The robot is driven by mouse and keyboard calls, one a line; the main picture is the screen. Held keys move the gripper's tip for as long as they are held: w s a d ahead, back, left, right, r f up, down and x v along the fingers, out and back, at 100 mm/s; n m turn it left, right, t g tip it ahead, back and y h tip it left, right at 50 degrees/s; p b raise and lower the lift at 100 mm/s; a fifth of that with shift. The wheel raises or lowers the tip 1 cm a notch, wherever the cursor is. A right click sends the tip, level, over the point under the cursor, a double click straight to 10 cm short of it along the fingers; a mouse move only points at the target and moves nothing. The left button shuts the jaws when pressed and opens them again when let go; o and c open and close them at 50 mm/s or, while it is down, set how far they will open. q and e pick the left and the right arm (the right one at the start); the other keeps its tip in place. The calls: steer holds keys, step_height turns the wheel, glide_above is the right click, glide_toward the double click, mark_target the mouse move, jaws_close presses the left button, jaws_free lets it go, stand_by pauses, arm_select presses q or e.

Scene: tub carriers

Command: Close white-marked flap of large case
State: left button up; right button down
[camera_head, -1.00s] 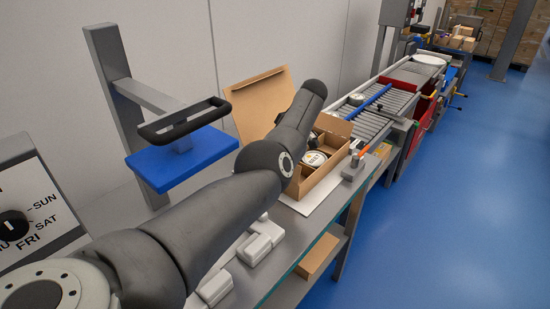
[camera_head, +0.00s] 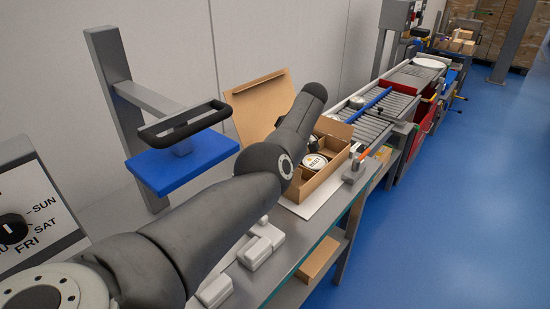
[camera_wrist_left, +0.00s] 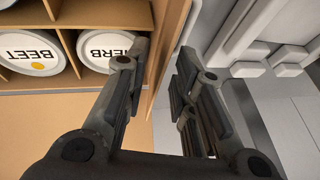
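The open cardboard case (camera_head: 323,184) stands on the bench in the head view, partly hidden by my left arm. A large brown flap (camera_head: 262,104) stands raised at its back left. A tub (camera_head: 313,162) with a white lid sits inside. I cannot make out a white mark on any flap. In the left wrist view, tubs lettered BEET (camera_wrist_left: 35,50) and HERB (camera_wrist_left: 104,48) lie in the case's compartments. My left gripper (camera_wrist_left: 160,65) has its two fingers apart, with a cardboard panel (camera_wrist_left: 167,35) of the case showing between them. My right gripper is out of view.
Pale blocks (camera_head: 262,246) lie on the bench in front of the case. A grey device with an orange part (camera_head: 354,168) stands at the case's right. A roller conveyor (camera_head: 385,105) runs behind it. A blue pad with a black handle (camera_head: 181,160) is at the left.

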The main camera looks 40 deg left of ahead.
arm_select(q)
step_height(320, 180, up, 10)
steer(key=shift+f, duration=0.1)
stand_by(0.4)
